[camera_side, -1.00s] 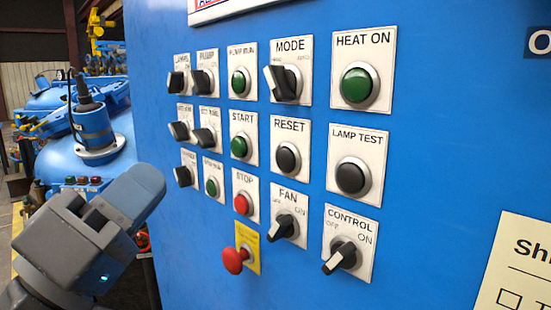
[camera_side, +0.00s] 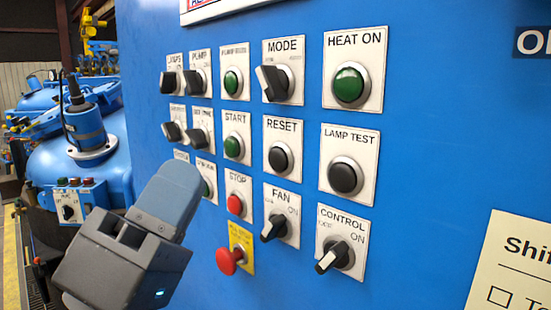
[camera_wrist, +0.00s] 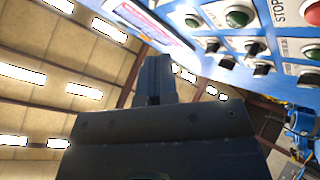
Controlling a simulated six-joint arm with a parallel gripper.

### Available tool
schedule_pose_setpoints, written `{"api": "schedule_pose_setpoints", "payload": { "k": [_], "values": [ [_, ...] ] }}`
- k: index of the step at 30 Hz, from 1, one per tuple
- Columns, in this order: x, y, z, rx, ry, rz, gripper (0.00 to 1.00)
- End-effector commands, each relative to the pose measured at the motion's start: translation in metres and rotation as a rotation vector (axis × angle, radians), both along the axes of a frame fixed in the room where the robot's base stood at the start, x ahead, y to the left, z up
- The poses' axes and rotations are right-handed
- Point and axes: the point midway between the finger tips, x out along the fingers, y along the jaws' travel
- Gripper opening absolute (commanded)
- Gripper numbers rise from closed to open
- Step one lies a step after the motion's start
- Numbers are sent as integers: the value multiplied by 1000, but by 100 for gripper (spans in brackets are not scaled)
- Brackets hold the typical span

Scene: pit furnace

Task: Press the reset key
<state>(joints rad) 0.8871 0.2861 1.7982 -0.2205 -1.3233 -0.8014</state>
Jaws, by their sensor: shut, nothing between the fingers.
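The reset key is a round black push button (camera_side: 281,158) under a white RESET label, in the middle of the blue panel in the side view. It sits right of the green START button (camera_side: 234,147) and above the FAN switch (camera_side: 273,228). My gripper (camera_side: 178,180) is shut and empty, to the left of and below the reset key, apart from it. Its fingers point up and hide part of the panel's lower left controls. In the wrist view my gripper (camera_wrist: 154,62) points up beside the panel; I cannot make out the reset key there.
A red STOP button (camera_side: 235,205) and a red mushroom button (camera_side: 229,260) on a yellow plate stick out close to my gripper. The black LAMP TEST button (camera_side: 345,176) and CONTROL switch (camera_side: 334,257) lie farther right. Blue machinery (camera_side: 88,130) stands behind at left.

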Motion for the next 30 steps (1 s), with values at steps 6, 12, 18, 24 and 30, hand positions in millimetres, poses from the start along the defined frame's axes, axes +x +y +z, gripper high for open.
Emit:
{"api": "schedule_pose_setpoints", "payload": {
  "k": [6, 12, 18, 24, 30],
  "values": [
    [23, -23, -1, 2, 1, 0, 0],
    [39, -39, -1, 2, 1, 0, 0],
    [47, -47, 0, 1, 1, 1, 0],
    [48, -48, 0, 2, 1, 0, 0],
    [48, -48, 0, 2, 1, 0, 0]
  ]
}}
